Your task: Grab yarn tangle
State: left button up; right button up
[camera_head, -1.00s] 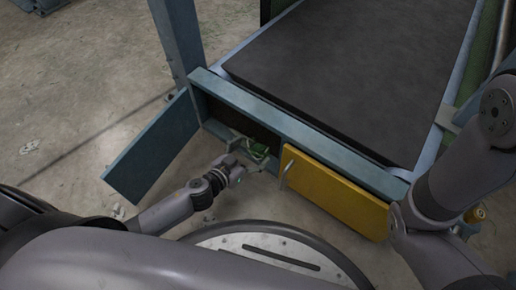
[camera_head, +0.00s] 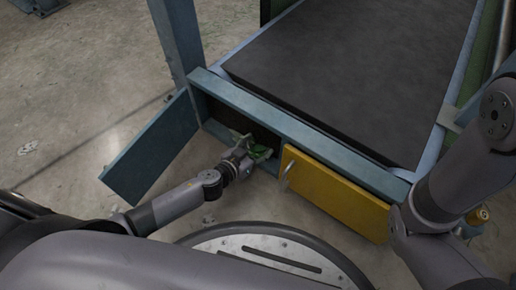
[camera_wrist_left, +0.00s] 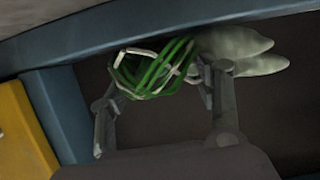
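The yarn tangle (camera_head: 260,152) is a loose bundle of green and whitish strands in the open compartment under the dark belt. In the left wrist view the tangle (camera_wrist_left: 155,68) shows between and just beyond my left fingertips. My left gripper (camera_head: 250,150) reaches into the compartment mouth; its fingers (camera_wrist_left: 160,85) are spread wide, one on each side of the tangle. Whether either finger touches the strands I cannot tell. My right arm shows at the right edge, but its gripper is not in view.
A pale rounded object (camera_wrist_left: 240,48) lies behind the tangle. A blue door (camera_head: 152,150) stands swung open left of the compartment. A yellow door (camera_head: 335,195) with a handle closes the right part. The dark belt (camera_head: 360,75) lies above. Bare concrete floor (camera_head: 80,100) is free at left.

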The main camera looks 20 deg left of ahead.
pick_arm(q)
jog(key=c, duration=0.5)
jog(key=shift+r, duration=0.1)
